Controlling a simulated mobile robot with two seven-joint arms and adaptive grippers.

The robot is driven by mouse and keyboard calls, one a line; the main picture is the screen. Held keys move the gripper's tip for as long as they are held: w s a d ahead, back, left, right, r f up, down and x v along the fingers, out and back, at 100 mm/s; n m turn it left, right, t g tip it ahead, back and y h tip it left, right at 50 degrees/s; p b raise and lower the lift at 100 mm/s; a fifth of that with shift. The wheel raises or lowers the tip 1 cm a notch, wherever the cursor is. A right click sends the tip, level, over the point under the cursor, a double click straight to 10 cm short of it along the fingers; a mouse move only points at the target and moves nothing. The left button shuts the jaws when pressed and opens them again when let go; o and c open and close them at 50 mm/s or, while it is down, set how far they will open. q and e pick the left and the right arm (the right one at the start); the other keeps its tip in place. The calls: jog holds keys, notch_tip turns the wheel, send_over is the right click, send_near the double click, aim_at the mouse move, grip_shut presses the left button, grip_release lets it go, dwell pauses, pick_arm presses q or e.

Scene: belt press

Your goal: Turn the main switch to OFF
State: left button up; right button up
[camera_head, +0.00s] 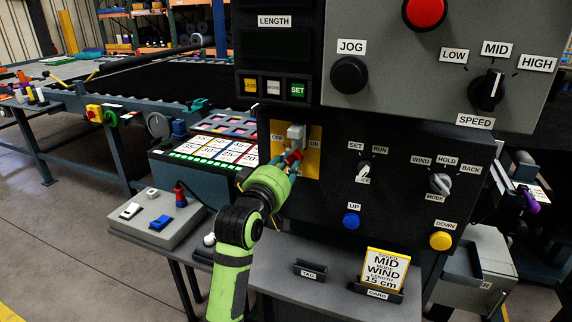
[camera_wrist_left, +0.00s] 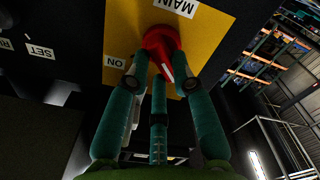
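The main switch is a red rotary knob (camera_wrist_left: 161,42) on a yellow plate (camera_head: 312,164) at the left of the black control panel. An OFF label (camera_head: 277,138) is on the plate's left and an ON label (camera_head: 314,143) on its right. In the left wrist view, seen upside down, the knob's white mark slants down and right, away from the ON label (camera_wrist_left: 115,62). My left gripper (camera_head: 290,166) has its green fingers on both sides of the knob; its fingertips also show in the left wrist view (camera_wrist_left: 162,68). The OFF label does not show there. My right gripper is not in view.
A light grey block (camera_head: 296,132) sits just above the knob. To the right are a SET/RUN selector (camera_head: 363,170), a mode selector (camera_head: 440,183), a blue UP button (camera_head: 351,221) and a yellow DOWN button (camera_head: 440,241). A card in a holder (camera_head: 386,271) stands on the shelf below.

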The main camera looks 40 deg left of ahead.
pick_arm(q)
jog(key=shift+o, duration=1.2)
jog(key=shift+s, duration=0.1)
jog(key=v, duration=0.7)
jog(key=shift+s, duration=0.15)
